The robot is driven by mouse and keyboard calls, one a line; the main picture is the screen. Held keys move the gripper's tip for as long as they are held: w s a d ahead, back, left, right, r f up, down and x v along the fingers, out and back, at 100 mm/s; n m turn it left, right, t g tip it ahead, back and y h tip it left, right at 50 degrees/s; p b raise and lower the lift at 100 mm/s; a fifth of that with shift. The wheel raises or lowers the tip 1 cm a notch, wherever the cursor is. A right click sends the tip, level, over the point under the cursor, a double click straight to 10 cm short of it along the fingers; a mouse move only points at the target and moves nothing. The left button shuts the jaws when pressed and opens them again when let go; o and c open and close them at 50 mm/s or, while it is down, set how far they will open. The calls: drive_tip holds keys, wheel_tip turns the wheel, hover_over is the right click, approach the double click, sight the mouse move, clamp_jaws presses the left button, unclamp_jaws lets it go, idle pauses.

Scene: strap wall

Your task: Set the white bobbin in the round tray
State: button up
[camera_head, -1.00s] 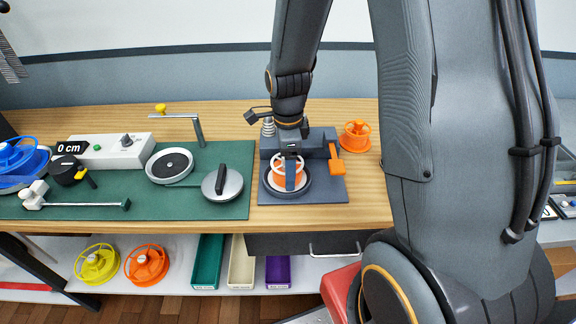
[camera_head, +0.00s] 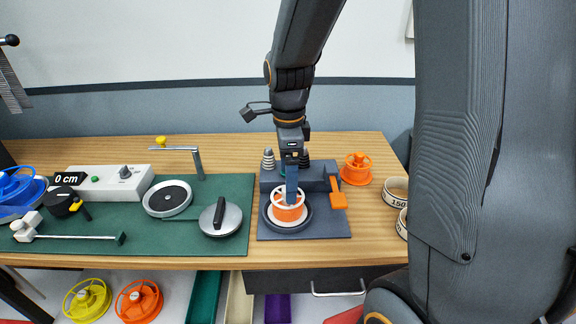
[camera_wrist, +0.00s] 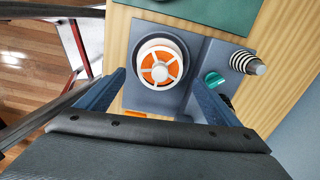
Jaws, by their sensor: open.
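The white bobbin (camera_head: 287,214), with white spoked flanges and an orange core, sits upright inside the dark round tray (camera_head: 306,222) on a grey plate. In the wrist view the bobbin (camera_wrist: 160,63) shows face-on, with the tray's dark rim (camera_wrist: 160,88) around it. My gripper (camera_head: 291,194) is just above the bobbin and points down, partly covering it in the head view. In the wrist view my gripper (camera_wrist: 158,77) has its blue fingers wide apart on either side of the bobbin, with gaps and nothing held.
An orange clamp (camera_head: 337,192) and a ringed cone post (camera_head: 268,160) stand close by on the plate. An orange bobbin (camera_head: 357,168) and cups marked 150 (camera_head: 397,190) are to the right. The green mat (camera_head: 150,228) with instruments lies left.

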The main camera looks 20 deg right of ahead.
wheel_tip(320, 180, up, 3)
drive_tip(key=shift+r, duration=0.3)
drive_tip(key=shift+s+n, duration=0.2)
drive_tip(key=shift+n, duration=0.1)
drive_tip(key=shift+s+f+n, duration=0.25)
drive_tip(key=shift+s+n, duration=0.05)
drive_tip(key=shift+n, duration=0.5)
drive_tip(key=s+f+n, duration=0.2)
drive_tip(key=s+n, duration=0.2)
drive_tip(key=n, duration=0.5)
drive_tip(key=s+f+n+t, duration=0.1)
drive_tip(key=s+n, duration=0.3)
drive_tip(key=n, duration=0.5)
drive_tip(key=shift+s+a+f, duration=0.15)
drive_tip(key=shift+f, duration=0.75)
drive_tip(key=shift+c, duration=0.4)
